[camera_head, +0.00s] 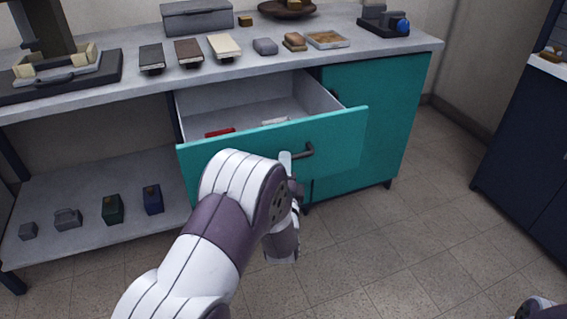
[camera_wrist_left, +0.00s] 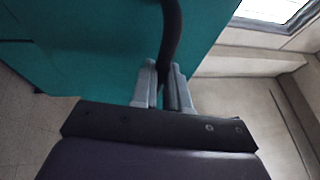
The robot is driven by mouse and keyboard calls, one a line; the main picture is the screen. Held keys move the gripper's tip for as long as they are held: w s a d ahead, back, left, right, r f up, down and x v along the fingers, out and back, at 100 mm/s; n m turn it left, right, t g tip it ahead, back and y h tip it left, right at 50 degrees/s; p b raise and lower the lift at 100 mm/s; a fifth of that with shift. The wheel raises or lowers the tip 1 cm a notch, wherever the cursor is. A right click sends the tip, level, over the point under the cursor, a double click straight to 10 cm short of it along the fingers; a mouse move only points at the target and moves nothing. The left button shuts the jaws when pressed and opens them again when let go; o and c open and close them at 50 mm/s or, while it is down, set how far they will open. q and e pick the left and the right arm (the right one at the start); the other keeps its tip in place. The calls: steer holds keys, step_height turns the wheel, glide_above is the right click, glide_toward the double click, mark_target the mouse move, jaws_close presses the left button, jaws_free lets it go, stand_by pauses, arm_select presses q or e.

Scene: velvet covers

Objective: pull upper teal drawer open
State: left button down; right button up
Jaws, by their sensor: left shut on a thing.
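The upper teal drawer (camera_head: 335,134) stands well open under the workbench, its grey inside showing. A red item (camera_head: 220,132) and a white item (camera_head: 275,121) lie in it. A dark bar handle (camera_head: 303,152) is on its front. My left gripper (camera_head: 287,162) is at the handle, partly hidden by my own arm. In the left wrist view, the gripper's grey fingers (camera_wrist_left: 164,88) are shut on the dark handle (camera_wrist_left: 171,35), with the teal front behind. My right gripper is not in view; only a bit of my right arm shows at the bottom right corner.
The grey worktop (camera_head: 385,52) holds several small boxes and a tray (camera_head: 326,39). A lower shelf (camera_head: 85,190) at left holds several small items. A dark blue cabinet (camera_head: 525,140) stands at right. The tiled floor (camera_head: 400,230) between is clear.

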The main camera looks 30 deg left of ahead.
arm_select(q)
steer(key=c, duration=1.1)
jaws_free()
steer(key=p+v, duration=0.3)
steer(key=v, duration=0.9)
steer(key=shift+s+d+f, duration=0.1)
steer(key=shift+s+f, duration=0.05)
steer(key=shift+s, duration=0.15)
